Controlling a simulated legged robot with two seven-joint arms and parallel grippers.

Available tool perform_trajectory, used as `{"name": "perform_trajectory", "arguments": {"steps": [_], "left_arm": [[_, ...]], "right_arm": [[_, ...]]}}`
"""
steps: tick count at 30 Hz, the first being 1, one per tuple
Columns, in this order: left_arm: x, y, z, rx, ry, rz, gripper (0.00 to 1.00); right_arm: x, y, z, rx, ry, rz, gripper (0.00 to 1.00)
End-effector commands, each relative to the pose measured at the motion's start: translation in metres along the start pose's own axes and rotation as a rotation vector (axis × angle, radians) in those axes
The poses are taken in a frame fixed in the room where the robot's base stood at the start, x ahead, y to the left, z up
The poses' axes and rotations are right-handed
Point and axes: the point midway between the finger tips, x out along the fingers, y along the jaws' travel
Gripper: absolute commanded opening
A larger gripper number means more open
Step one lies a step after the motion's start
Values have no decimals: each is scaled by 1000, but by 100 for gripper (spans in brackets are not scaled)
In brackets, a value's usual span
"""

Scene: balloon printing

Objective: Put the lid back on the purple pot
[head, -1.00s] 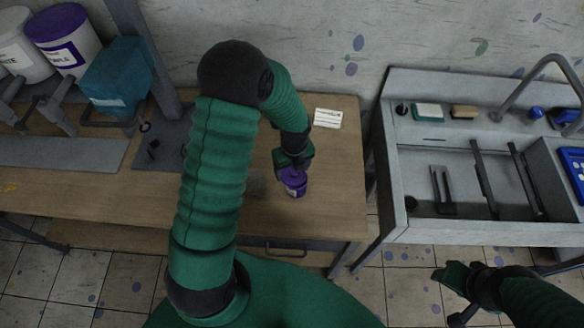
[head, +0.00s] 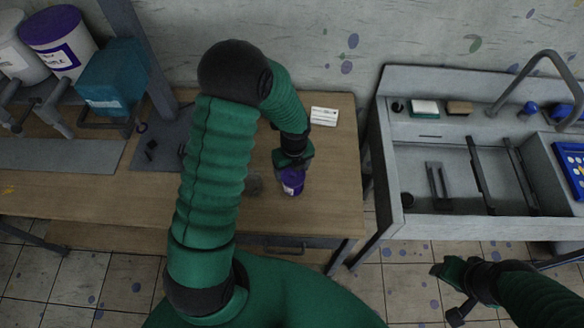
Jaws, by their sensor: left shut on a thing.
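The small purple pot (head: 292,184), with a pale label, is upright on the right part of the wooden table. My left gripper (head: 292,166) points down right over the pot's top. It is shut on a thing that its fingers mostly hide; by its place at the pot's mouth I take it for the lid. I cannot tell whether the lid touches the rim. My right gripper (head: 449,291) is low at the right, over the floor, away from the pot; its fingers look spread and empty.
The wooden table (head: 330,215) has a dim round patch left of the pot. A white card (head: 324,116) lies behind it. A grey sink unit (head: 440,150) stands to the right. Large white tubs (head: 58,42) and a teal box (head: 110,78) stand at the back left.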

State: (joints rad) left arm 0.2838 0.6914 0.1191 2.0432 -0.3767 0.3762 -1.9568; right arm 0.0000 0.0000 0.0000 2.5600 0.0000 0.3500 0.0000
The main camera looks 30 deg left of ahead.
Motion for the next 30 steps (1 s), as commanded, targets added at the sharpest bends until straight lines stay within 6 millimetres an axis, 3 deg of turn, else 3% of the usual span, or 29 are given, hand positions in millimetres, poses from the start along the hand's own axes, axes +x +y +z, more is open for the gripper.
{"name": "perform_trajectory", "arguments": {"steps": [12,13,18,30], "left_arm": [[0,0,0,-1,0,0,30],[0,0,0,-1,0,0,76],[0,0,0,-1,0,0,98],[0,0,0,-1,0,0,100]], "right_arm": [[-2,0,0,0,0,0,48],[-2,0,0,0,0,0,48],[-2,0,0,0,0,0,48],[-2,0,0,0,0,0,48]]}}
